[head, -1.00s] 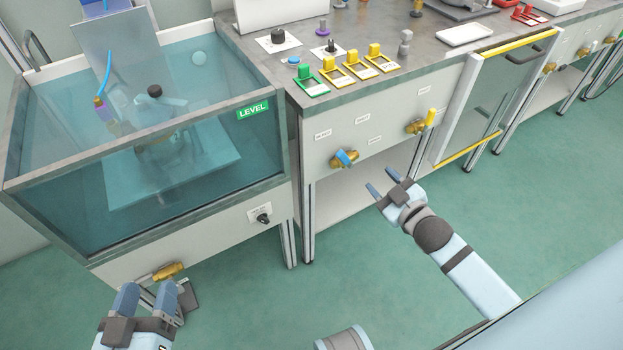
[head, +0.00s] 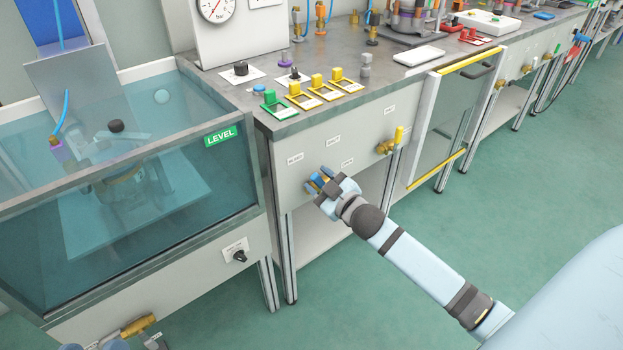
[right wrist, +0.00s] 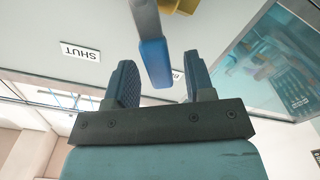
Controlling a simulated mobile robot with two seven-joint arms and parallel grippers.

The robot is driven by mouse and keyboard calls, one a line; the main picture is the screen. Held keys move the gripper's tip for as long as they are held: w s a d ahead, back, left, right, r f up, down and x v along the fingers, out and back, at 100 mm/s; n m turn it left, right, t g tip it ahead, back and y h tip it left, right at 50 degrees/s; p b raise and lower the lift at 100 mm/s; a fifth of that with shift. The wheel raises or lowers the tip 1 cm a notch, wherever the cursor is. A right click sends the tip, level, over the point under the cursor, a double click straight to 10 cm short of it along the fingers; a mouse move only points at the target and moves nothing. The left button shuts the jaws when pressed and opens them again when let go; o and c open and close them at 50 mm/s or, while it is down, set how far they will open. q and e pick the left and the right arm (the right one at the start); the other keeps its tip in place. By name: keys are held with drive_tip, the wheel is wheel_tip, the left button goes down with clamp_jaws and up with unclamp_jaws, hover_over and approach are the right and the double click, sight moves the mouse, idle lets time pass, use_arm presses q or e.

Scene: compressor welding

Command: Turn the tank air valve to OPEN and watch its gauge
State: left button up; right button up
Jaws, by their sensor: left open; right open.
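The air valve on the bench's front panel has a blue lever handle and a brass body (right wrist: 185,4). In the right wrist view the blue handle (right wrist: 156,62) hangs between the two fingers of my right gripper (right wrist: 158,85), with a gap on each side. In the head view my right gripper (head: 320,181) is open around the handle and largely hides it. A SHUT label (right wrist: 80,52) is upside down in the wrist view. A round white gauge (head: 215,6) with a red needle is cut off at the top. My left gripper (head: 112,343) is open and barely in view.
A water tank with a LEVEL sign (head: 221,137) stands left. A second brass valve with a yellow handle (head: 398,136) is right of my right gripper. A glass door (head: 441,120) with yellow edges stands further right. Green floor in front is free.

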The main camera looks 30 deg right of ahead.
sight(319, 181)
use_arm(q)
drive_tip(key=shift+d+f+g, duration=0.1)
drive_tip(key=shift+f+g, duration=0.2)
drive_tip(key=shift+f, duration=0.35)
use_arm(e)
drive_tip(key=shift+w+a, duration=0.15)
drive_tip(key=shift+w, duration=1.4)
use_arm(q)
drive_tip(key=shift+r, duration=0.1)
